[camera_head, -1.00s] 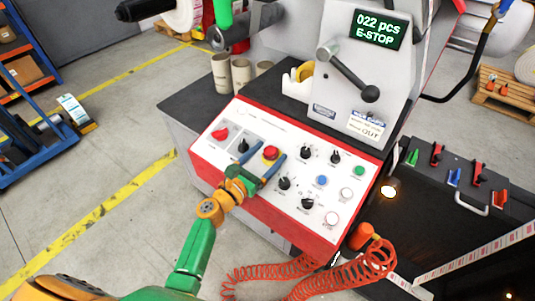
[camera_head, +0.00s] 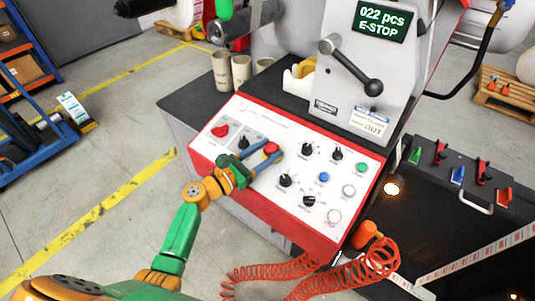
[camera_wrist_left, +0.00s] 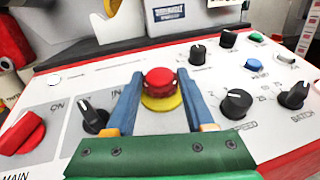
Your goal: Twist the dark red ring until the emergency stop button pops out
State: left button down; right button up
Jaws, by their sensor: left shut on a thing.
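The emergency stop button (camera_head: 271,148) is a red mushroom head on the white sloped control panel. In the left wrist view its red cap (camera_wrist_left: 160,75) sits above the dark red ring (camera_wrist_left: 159,89), on a yellow base plate. My left gripper (camera_head: 269,151) has its blue fingers on both sides of the button and is shut on the ring. Its fingers partly hide the ring's sides. My right gripper is not in view. The display (camera_head: 382,21) reads "022 pcs E-STOP".
A red main switch (camera_wrist_left: 22,132) and a black selector knob (camera_wrist_left: 94,117) stand left of the button. A black speed knob (camera_wrist_left: 236,103) stands right, with more knobs and buttons beyond. A lever with a black ball (camera_head: 373,87) rises behind the panel. Orange coiled hose (camera_head: 345,275) hangs below.

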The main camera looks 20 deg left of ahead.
pick_arm(q)
jog(key=m+g+h+b, duration=0.1)
jog(key=b, duration=0.1)
jog(key=m+g+h+b, duration=0.3)
jog(key=m+b, duration=0.1)
jog(key=shift+w+a+f+g+h, duration=0.2)
jog(key=shift+a+f+g+h, duration=0.05)
jog(key=shift+g+h, duration=0.05)
jog(key=shift+r+m+g+h+b, duration=0.25)
jog(key=shift+m+g+h+b, duration=0.25)
jog(key=shift+m+g+b, duration=0.6)
jog(key=shift+c, duration=1.3)
grip_release()
jog(key=b+v, duration=0.1)
jog(key=v, duration=0.6)
jog(key=shift+a, duration=0.1)
